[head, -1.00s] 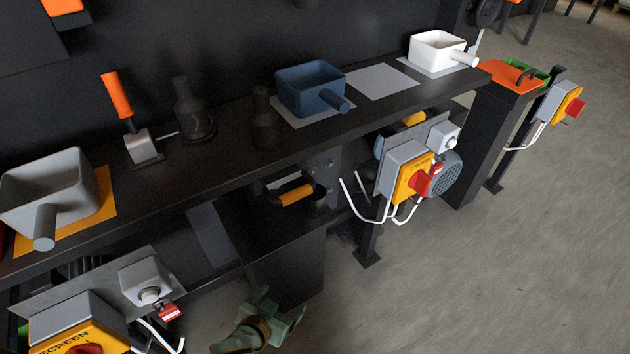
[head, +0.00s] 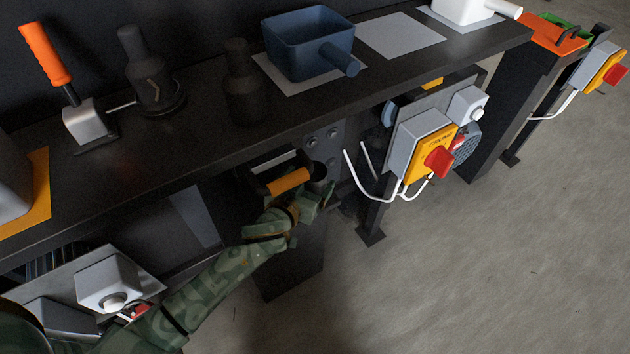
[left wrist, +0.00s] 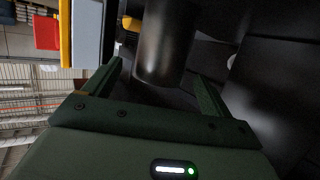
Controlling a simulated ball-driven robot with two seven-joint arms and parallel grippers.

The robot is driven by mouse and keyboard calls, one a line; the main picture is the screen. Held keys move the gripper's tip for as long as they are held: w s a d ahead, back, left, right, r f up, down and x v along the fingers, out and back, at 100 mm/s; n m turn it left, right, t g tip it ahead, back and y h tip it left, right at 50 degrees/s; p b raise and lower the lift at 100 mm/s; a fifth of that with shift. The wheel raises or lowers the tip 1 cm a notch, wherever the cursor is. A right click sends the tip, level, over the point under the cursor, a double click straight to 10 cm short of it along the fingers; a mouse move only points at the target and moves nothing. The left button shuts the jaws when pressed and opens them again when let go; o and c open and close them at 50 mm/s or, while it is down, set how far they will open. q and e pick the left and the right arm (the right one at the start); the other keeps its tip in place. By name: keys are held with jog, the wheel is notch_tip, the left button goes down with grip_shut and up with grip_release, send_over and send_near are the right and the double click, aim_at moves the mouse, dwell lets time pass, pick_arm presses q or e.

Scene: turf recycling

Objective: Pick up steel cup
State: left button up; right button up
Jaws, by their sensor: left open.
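The steel cup (left wrist: 165,45) shows as a dark, shiny cylinder in the left wrist view, between and just beyond the two fingertips. In the head view the cup (head: 319,171) is a small dark shape beside the orange handle on the lower level, mostly hidden by my gripper. My left gripper (head: 313,199) is green, open and empty, right at the cup. In the left wrist view its fingers (left wrist: 158,76) stand apart on either side of the cup's lower part; whether they touch it I cannot tell. My right gripper is in neither view.
An orange-handled item (head: 287,181) lies just left of the cup, under the upper shelf (head: 215,135). A yellow switch box with a red knob (head: 437,162) and white cables are close on the right. A blue bin (head: 305,52) stands above. The floor at right is clear.

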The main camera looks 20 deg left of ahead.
aim_at(317, 170)
pick_arm(q)
jog(key=b+x, duration=0.2)
jog(key=x, duration=0.3)
jog(key=shift+f+b, duration=0.15)
jog(key=shift+b, duration=0.2)
jog(key=shift+w, duration=0.1)
jog(key=shift+r, duration=0.2)
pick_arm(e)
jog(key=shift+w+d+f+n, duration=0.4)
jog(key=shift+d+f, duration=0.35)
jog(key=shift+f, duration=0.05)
pick_arm(q)
jog(key=c, duration=1.1)
